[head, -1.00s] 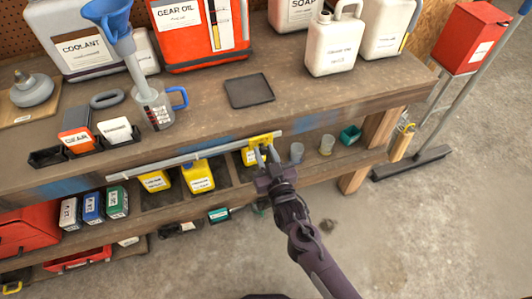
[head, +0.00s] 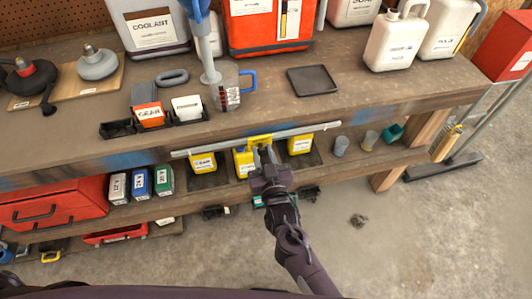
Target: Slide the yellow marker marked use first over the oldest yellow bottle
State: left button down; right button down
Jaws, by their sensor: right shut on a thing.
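The yellow marker (head: 260,140) sits on a pale rail (head: 210,147) along the shelf's front edge. Three yellow bottles stand below the rail: a left one (head: 203,164), a middle one (head: 241,163) and a right one (head: 299,146). Their labels are too small to read, so I cannot tell which is oldest. My right gripper (head: 264,153) is shut on the marker, which is above the right side of the middle bottle. The gripper partly hides that bottle. My left gripper is not in view.
Small cups (head: 341,146) and a teal container (head: 392,132) stand right of the bottles. Small white, blue and green boxes (head: 141,183) stand to the left. The bench top above holds a jug with a funnel (head: 224,93) and a black tray (head: 313,80).

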jog(key=c, duration=1.2)
grip_release()
jog(key=shift+o, duration=0.2)
jog(key=v, duration=0.7)
jog(key=shift+s+d, duration=0.15)
jog(key=shift+s, duration=0.2)
jog(key=s+d+f+g+h, duration=0.1)
jog(key=s+d+f+g, duration=0.25)
jog(key=f, duration=0.65)
jog(key=s+d+f+g+h, duration=0.1)
jog(key=s+d+f+g, duration=0.2)
jog(key=f, duration=0.6)
jog(key=s+d+f+g+h, duration=0.15)
jog(key=s+d+f, duration=0.25)
jog(key=f, duration=0.6)
jog(key=s+d+f+g, duration=0.2)
jog(key=s+d+f, duration=0.3)
jog(key=s, duration=0.3)
jog(key=s+d+f+g+h, duration=0.1)
jog(key=s+d+f+g, duration=0.2)
jog(key=s, duration=0.5)
jog(key=s+d+f+m+g+h, duration=0.1)
jog(key=s+d+f+g, duration=0.2)
jog(key=s+d+f, duration=0.3)
jog(key=shift+s+d+f, duration=0.35)
jog(key=shift+s+f, duration=0.05)
jog(key=shift+s, duration=0.6)
